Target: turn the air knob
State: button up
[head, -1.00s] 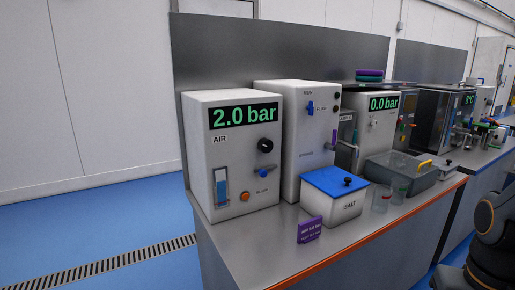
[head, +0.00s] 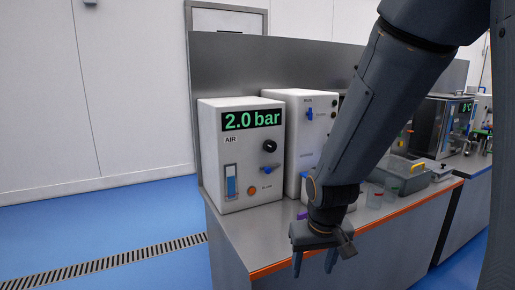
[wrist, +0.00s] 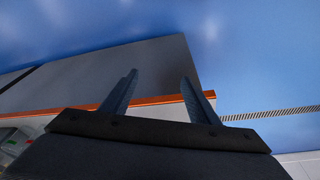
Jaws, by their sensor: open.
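The AIR box (head: 240,155) is a white cabinet at the left end of the bench. Its green display (head: 251,121) reads 2.0 bar. A black round knob (head: 270,146) sits below the display at the right of the front face. A blue valve handle (head: 267,170) and an orange button (head: 252,190) are below it. My gripper (head: 314,262) points down in front of the bench's orange front edge, lower right of the box and apart from it. In the wrist view its two fingers (wrist: 157,95) are spread with nothing between them. The AIR box is not visible there.
A second white box (head: 305,125) with a blue handle stands right of the AIR box. My arm hides much of the bench middle. The bench (head: 235,232) is bare before the AIR box.

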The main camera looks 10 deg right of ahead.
jog(key=w+d+r+t+p, duration=0.1)
jog(key=w+t, duration=0.1)
jog(key=w, duration=0.4)
jog(key=w+d+r+t, duration=0.1)
jog(key=w+r+t, duration=0.1)
jog(key=w, duration=0.5)
jog(key=n+t+y+p, duration=0.1)
jog(key=t+y+p, duration=0.4)
jog(key=t, duration=0.6)
send_near(272, 147)
jog(key=w+y+b, duration=0.1)
jog(key=w, duration=0.1)
jog(key=p+x, duration=0.1)
jog(key=x, duration=0.6)
jog(key=shift+w+p, duration=0.1)
jog(key=shift+p, duration=0.25)
jog(key=shift+c, duration=0.3)
jog(key=c, duration=1)
